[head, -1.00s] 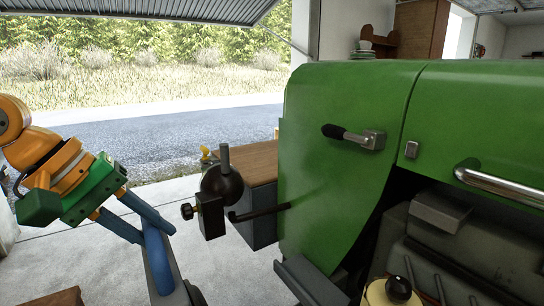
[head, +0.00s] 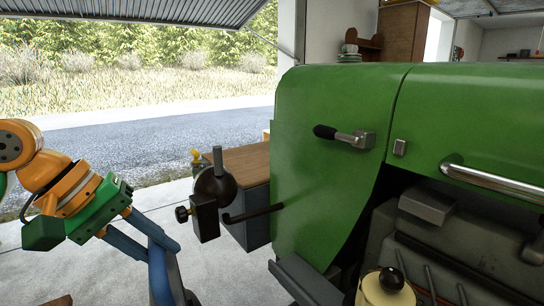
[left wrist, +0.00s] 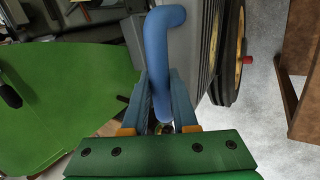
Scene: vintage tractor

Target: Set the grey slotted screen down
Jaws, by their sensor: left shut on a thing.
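My left gripper (head: 158,246) reaches down at the lower left of the head view, its blue fingers shut on a blue bent handle. In the left wrist view the gripper (left wrist: 162,95) has this handle (left wrist: 160,45) between its fingers. A grey panel with dark slots (left wrist: 203,50), apparently the grey slotted screen, lies just beside the handle; how they join is hidden. In the head view only a narrow grey edge (head: 178,282) shows below the fingers, cut off by the frame bottom. My right gripper is out of view.
The green tractor (head: 315,180) fills the right, with a dark lamp (head: 214,185) jutting toward my left arm. A wood-topped bench (head: 252,160) stands behind the lamp. Pale concrete floor (head: 110,275) lies open at the left. A brown wooden piece (left wrist: 300,70) shows in the wrist view.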

